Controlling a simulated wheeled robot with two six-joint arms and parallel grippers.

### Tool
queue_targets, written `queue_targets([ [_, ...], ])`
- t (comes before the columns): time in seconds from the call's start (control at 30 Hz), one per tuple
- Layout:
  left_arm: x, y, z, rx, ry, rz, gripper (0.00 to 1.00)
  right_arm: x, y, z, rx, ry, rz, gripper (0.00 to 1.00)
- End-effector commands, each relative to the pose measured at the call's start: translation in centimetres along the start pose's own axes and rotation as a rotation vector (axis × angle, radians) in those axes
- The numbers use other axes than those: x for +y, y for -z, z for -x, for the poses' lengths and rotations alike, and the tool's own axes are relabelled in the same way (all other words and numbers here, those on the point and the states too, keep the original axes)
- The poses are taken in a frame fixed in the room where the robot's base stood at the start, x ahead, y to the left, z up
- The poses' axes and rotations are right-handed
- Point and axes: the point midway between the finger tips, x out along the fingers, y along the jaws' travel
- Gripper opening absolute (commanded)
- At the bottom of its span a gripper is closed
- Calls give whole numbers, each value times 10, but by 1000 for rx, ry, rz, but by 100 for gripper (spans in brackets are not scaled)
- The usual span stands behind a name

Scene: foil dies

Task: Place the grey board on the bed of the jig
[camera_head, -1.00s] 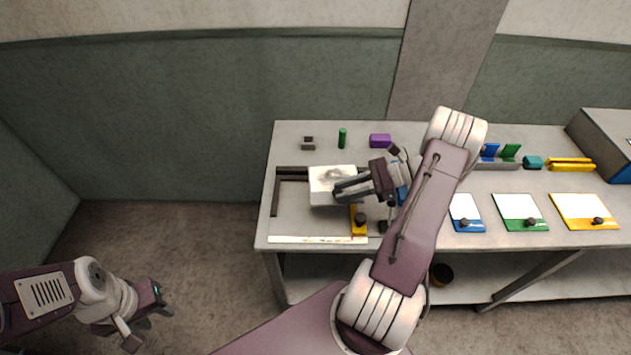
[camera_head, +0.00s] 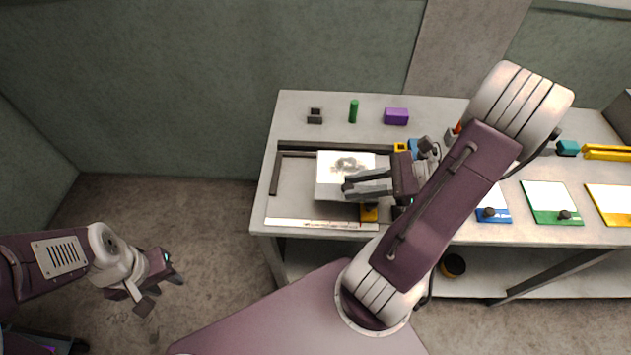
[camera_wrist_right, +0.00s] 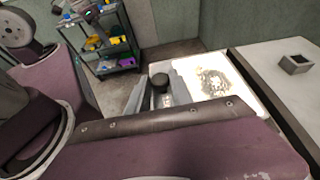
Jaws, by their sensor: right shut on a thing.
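The grey board (camera_head: 335,163), pale with a speckled grey patch on its face, is in my right gripper (camera_head: 350,188). In the right wrist view the gripper (camera_wrist_right: 162,92) is shut on the board's dark knob (camera_wrist_right: 161,80), with the board (camera_wrist_right: 208,72) beyond. The board is over the jig's bed (camera_head: 293,190), inside the dark corner fence (camera_head: 276,176); I cannot tell whether it touches the bed. My right arm hides the jig's right side. My left gripper (camera_head: 163,288) is open and empty, left of the table.
A white strip (camera_head: 320,224) lies along the front edge. Behind are a dark block (camera_head: 315,116), a green cylinder (camera_head: 353,111) and a purple block (camera_head: 396,116). Blue, green (camera_head: 550,200) and yellow boards lie at right.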

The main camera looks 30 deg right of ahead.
Motion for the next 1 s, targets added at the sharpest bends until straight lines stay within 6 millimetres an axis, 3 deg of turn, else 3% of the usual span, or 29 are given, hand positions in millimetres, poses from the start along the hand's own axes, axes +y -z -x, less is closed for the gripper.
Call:
queue_targets([
  [0.13, 0, 0, -2, 0, 0, 0, 36, -9, 4, -19, -4, -6, -1, 0],
  [0.4, 0, -1, -10, 0, 0, 0, 36, -45, 22, -95, -3, -8, -1, 0],
  [0.5, 0, -1, -11, 0, 0, 0, 36, -54, 26, -111, -2, -4, 0, 0],
  [0.73, 0, -1, -12, 0, 0, 0, 36, -59, 30, -121, -1, 0, -2, 0],
  [0.9, 0, -2, -17, 0, 0, 0, 36, -58, 58, -132, -3, -1, -5, 0],
  [1.0, 0, -2, -17, 0, 0, 0, 36, -58, 65, -135, -1, 0, -3, 0],
])
